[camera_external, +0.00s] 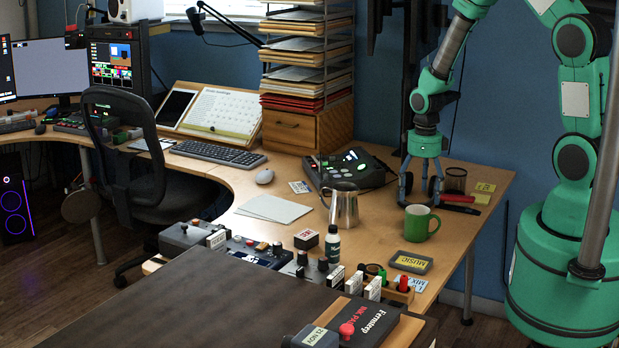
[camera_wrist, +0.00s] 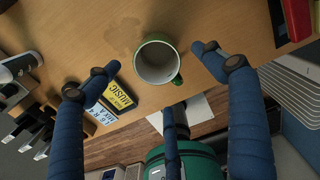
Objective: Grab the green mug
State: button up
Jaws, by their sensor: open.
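The green mug (camera_external: 420,224) stands upright on the wooden desk near its right end, its handle toward the right. In the wrist view the mug (camera_wrist: 157,62) is seen from above, with a pale, empty-looking inside and its handle at the lower right. My gripper (camera_external: 420,186) is just behind and above the mug in the external view, pointing down. In the wrist view the blue fingers of my gripper (camera_wrist: 152,70) are spread wide, one on each side of the mug, with no contact visible. How high the fingertips are above the desk is hard to tell.
A metal pitcher (camera_external: 344,206) stands left of the mug. A dark glass (camera_external: 455,180) and a red item (camera_external: 458,198) lie close behind my gripper. A "MUSIC" box (camera_external: 411,262) lies in front.

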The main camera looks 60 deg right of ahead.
aim_at(420, 211)
jog(key=shift+f, duration=0.8)
jog(key=shift+a+f+b, duration=0.1)
jog(key=shift+f+b, duration=0.65)
jog(key=shift+f, duration=1.9)
jog(key=shift+c, duration=0.5)
jog(key=c, duration=1.5)
jog(key=shift+r, duration=0.2)
jog(key=shift+c, duration=0.2)
